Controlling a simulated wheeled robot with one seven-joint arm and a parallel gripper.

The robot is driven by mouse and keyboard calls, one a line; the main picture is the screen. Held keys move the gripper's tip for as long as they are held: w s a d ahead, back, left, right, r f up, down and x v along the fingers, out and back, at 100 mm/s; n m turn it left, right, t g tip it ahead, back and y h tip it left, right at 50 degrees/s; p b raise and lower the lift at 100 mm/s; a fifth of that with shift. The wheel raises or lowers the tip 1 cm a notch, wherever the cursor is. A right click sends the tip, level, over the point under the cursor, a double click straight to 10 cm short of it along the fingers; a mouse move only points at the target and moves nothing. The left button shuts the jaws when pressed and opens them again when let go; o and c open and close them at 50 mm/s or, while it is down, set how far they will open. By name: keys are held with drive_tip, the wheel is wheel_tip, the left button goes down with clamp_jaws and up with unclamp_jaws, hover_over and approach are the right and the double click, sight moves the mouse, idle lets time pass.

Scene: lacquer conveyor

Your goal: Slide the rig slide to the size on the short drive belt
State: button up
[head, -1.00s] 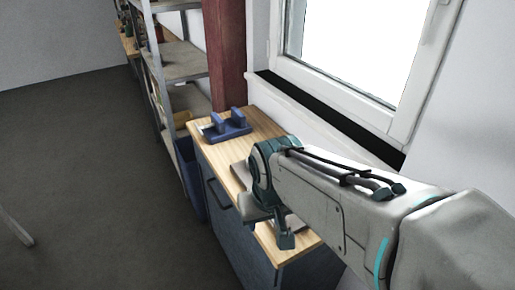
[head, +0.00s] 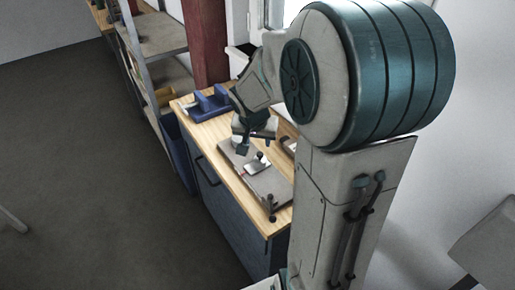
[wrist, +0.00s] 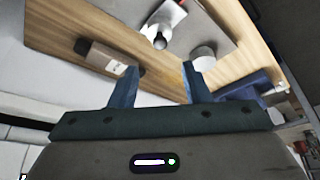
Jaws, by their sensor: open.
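The rig is a grey plate (head: 262,188) on the wooden bench top. A metal slide (head: 257,166) with a dark ball knob sits on it, and a small dark post stands near the plate's front end. In the wrist view the slide (wrist: 166,19) and its knob show beyond the fingers, beside a pale round post (wrist: 203,56). My gripper (head: 256,141) is above the plate, close to the slide's knob. In the wrist view my gripper (wrist: 159,84) is open with nothing between its fingers. I cannot make out the short drive belt or any size marks.
A blue holder (head: 208,104) stands at the bench's far end. A brown block (wrist: 105,58) lies beside the plate in the wrist view. The wooden bench (head: 200,133) adjoins a shelf (head: 160,35) and a red post (head: 204,40).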

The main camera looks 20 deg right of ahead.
sight(260, 154)
drive_tip(key=b+x, duration=0.1)
drive_tip(key=x, duration=0.8)
drive_tip(key=shift+f, duration=0.1)
clamp_jaws()
